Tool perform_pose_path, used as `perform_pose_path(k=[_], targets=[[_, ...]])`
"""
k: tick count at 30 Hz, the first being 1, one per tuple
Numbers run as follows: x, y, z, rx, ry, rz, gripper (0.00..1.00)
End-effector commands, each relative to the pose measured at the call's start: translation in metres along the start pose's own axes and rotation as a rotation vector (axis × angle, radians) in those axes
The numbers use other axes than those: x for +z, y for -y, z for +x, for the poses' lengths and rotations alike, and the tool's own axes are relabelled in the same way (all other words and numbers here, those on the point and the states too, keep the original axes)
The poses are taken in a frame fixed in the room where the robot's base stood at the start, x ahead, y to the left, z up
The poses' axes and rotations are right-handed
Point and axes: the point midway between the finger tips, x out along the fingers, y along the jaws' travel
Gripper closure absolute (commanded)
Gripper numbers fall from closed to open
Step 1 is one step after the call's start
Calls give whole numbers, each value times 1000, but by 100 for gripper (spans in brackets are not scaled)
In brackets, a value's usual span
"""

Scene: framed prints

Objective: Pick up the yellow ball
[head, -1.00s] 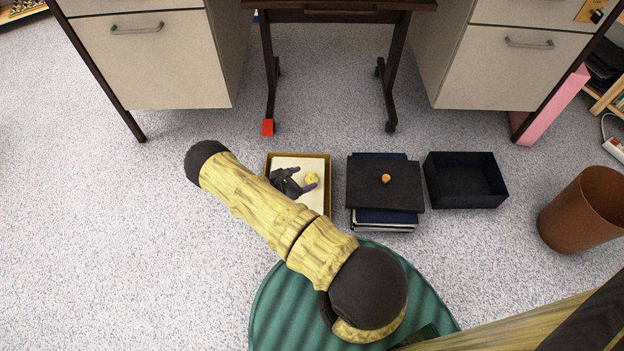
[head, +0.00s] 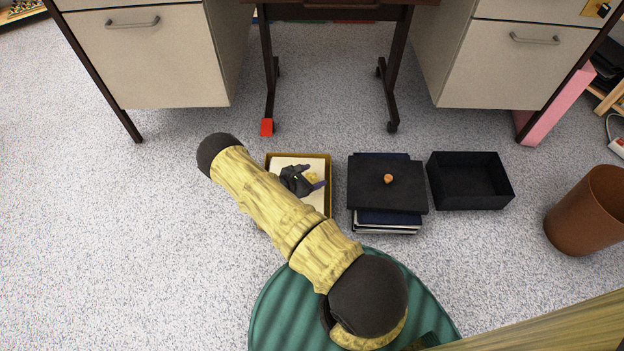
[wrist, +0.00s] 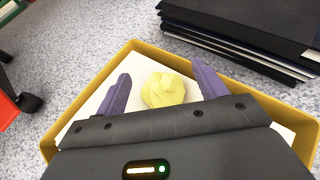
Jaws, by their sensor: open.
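The yellow ball (wrist: 164,90) is a lumpy, crumpled-looking ball lying on the white surface inside a shallow yellow-framed tray (wrist: 97,76). In the head view the ball (head: 312,176) is partly hidden by my gripper (head: 314,177). In the wrist view my gripper (wrist: 160,92) is open, with one purple finger on each side of the ball. Gaps show between the ball and both fingers. I cannot tell how far the fingers are above the tray.
Right of the tray, a stack of dark folders (head: 360,200) bears a small orange ball (head: 388,179). Further right are an empty black box (head: 468,205) and a brown bin (head: 590,215). A desk (head: 150,60) stands behind. Carpet at left is free.

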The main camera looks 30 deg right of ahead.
Motion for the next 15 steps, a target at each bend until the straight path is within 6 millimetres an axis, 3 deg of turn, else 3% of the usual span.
perform_pose_path(k=[4,11,15], targets=[[0,0,0,0,0,0,31],[0,0,0,0,0,0,76],[0,0,0,0,0,0,77]])
